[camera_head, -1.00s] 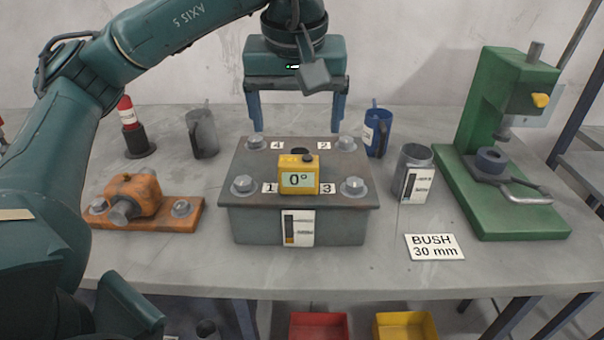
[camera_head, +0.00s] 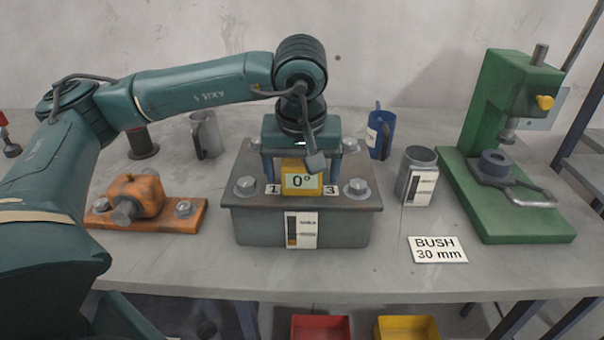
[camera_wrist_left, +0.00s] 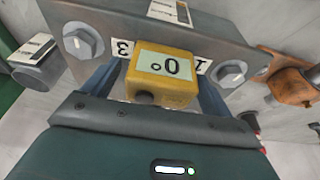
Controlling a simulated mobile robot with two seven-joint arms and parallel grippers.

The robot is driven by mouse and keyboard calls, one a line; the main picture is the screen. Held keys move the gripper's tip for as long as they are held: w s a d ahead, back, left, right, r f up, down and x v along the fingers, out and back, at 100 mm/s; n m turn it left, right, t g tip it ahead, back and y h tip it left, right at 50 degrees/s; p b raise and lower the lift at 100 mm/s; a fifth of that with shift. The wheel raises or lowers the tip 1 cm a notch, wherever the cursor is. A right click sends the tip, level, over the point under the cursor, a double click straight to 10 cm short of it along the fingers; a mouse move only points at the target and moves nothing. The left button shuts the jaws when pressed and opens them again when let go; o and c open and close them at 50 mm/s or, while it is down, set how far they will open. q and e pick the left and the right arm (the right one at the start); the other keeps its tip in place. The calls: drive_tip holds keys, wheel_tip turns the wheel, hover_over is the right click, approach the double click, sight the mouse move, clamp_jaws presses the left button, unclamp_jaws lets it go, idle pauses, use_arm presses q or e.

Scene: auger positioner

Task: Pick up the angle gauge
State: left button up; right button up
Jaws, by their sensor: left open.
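The angle gauge (camera_head: 302,180) is a small yellow box with a pale display reading 0°. It stands on top of the grey metal block (camera_head: 245,225), between the labels 1 and 3. My left gripper (camera_head: 300,176) is open and pointing down, with its blue fingers on either side of the gauge. In the left wrist view the gauge (camera_wrist_left: 162,75) lies between the fingers, upside down in the picture, with a small gap visible beside it. The gripper body hides the back of the block in the head view. My right gripper is not in view.
Bolts (camera_head: 356,187) stand at the block's corners. An orange part (camera_head: 140,196) lies to the left. A blue mug (camera_head: 381,136), a grey mug (camera_head: 416,172) and a green press (camera_head: 520,215) stand to the right. A BUSH 30 mm card (camera_head: 437,250) lies in front.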

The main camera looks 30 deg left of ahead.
use_arm(q)
drive_tip(key=shift+c, duration=0.2)
drive_tip(key=c, duration=1.2)
drive_tip(key=shift+r, duration=0.1)
drive_tip(key=shift+c, duration=0.2)
